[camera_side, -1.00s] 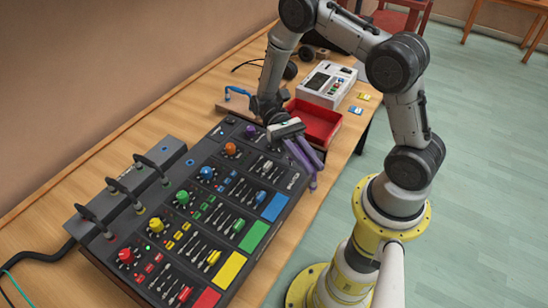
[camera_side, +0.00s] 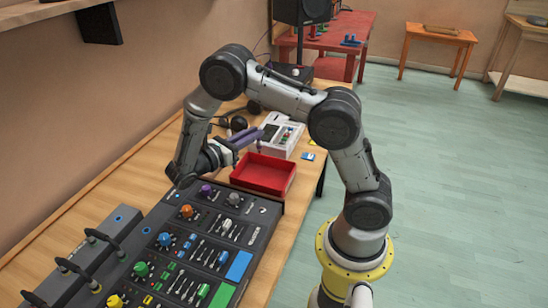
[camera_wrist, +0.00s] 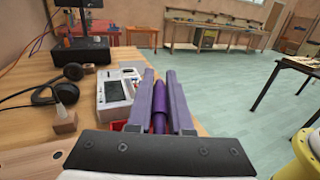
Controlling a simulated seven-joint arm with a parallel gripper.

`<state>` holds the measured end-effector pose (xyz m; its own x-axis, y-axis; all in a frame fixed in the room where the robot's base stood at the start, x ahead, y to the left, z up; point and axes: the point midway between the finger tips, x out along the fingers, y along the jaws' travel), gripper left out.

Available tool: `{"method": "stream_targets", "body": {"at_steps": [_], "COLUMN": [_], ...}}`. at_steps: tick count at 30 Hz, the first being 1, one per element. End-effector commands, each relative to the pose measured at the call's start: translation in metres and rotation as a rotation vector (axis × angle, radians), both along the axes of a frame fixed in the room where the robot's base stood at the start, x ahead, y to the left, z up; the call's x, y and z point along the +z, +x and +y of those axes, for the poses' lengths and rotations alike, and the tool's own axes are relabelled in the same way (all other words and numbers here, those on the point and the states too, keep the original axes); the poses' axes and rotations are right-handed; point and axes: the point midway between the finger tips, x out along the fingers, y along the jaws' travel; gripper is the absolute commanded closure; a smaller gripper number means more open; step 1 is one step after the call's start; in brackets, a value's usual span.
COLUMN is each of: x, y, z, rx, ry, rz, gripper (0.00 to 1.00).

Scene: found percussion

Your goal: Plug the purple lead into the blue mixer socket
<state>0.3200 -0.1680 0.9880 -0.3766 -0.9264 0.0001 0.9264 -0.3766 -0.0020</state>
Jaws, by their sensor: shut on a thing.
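My gripper (camera_side: 256,136) is raised above the table beyond the mixer, its fingers pointing away toward the white device. In the wrist view my gripper (camera_wrist: 160,76) is shut on the purple lead (camera_wrist: 159,108), whose plug lies between the two grey fingers. The lead's cable cannot be made out. The black mixer (camera_side: 240,215) has coloured knobs and pads. A dark grey socket strip (camera_side: 62,262) lies along its left side. Its blue socket (camera_side: 118,218) is empty, at the far end, with plugged dark leads nearer the camera. The gripper is well apart from it.
The white device (camera_side: 280,134) stands behind the tray. A wall shelf (camera_side: 45,10) hangs at upper left.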

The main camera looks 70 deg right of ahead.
Motion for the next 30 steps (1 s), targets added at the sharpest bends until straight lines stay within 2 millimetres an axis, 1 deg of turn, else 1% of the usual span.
{"method": "stream_targets", "body": {"at_steps": [1,4,6,8,9,11,12,14,15,17,18,20,21,23,24,27,30], "x": [0.006,0.017,0.024,0.029,0.033,0.037,0.039,0.041,0.042,0.043,0.043,0.041,0.039,0.036,0.034,0.027,0.021], "y": [0.017,0.053,0.08,0.102,0.116,0.137,0.15,0.168,0.179,0.194,0.203,0.214,0.22,0.226,0.23,0.234,0.234], "z": [0.0,0.002,0.008,0.017,0.025,0.039,0.05,0.068,0.081,0.103,0.118,0.142,0.158,0.182,0.197,0.233,0.261], "rx": [0.093,0.289,0.43,0.552,0.633,0.754,0.835,0.955,1.034,1.149,1.226,1.337,1.409,1.513,1.577,1.721,1.83], "ry": [0.0,0.0,0.0,0.001,0.001,0.0,0.001,0.001,0.002,0.001,0.002,0.003,0.003,0.003,0.004,0.003,0.003], "rz": [-0.002,-0.002,-0.002,-0.001,-0.001,0.0,0.0,0.001,0.002,0.001,0.001,0.002,0.003,0.003,0.003,0.003,0.001], "gripper": [1.0,1.0,1.0,1.0,1.0,1.0,1.0,1.0,1.0,1.0,1.0,1.0,1.0,1.0,1.0,1.0,1.0]}}
